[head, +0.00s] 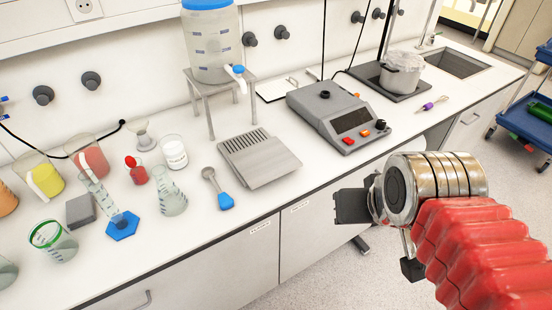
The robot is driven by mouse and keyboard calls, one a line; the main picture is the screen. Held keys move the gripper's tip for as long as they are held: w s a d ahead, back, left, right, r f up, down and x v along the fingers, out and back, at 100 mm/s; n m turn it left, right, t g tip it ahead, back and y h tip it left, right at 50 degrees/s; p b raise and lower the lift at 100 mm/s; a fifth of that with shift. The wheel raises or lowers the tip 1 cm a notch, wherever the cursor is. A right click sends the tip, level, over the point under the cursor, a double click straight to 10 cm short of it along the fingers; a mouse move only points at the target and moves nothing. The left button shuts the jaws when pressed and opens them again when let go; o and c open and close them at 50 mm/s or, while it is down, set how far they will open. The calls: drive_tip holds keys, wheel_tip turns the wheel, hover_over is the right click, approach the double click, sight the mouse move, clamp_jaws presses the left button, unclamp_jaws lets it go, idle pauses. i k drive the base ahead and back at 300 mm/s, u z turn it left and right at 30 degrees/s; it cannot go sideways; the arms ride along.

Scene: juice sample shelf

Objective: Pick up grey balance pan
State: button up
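A light grey, flat, roughly square piece with slots along its far part (260,157) lies on the white bench, left of the grey balance (340,115). It looks like the balance pan, but I cannot be sure. The balance has a short dark post on top with no plate on it. My gripper (378,235) is in front of the bench at the right, over the floor side, apart from the grey piece and the balance. Its dark finger parts are seen from behind and partly hidden by my wrist, so their opening is unclear.
A blue-handled spoon (222,193) lies just left of the grey piece. Behind stands a water container (212,45) on a metal stand (205,105). Several flasks and beakers crowd the left. A pot (402,72) sits on a dark plate right of the balance, near a sink (455,63).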

sight(260, 164)
drive_tip(key=z, duration=0.1)
drive_tip(key=k, duration=1.15)
drive_tip(key=u, duration=1.45)
drive_tip(key=i, duration=1)
drive_tip(key=u, duration=0.1)
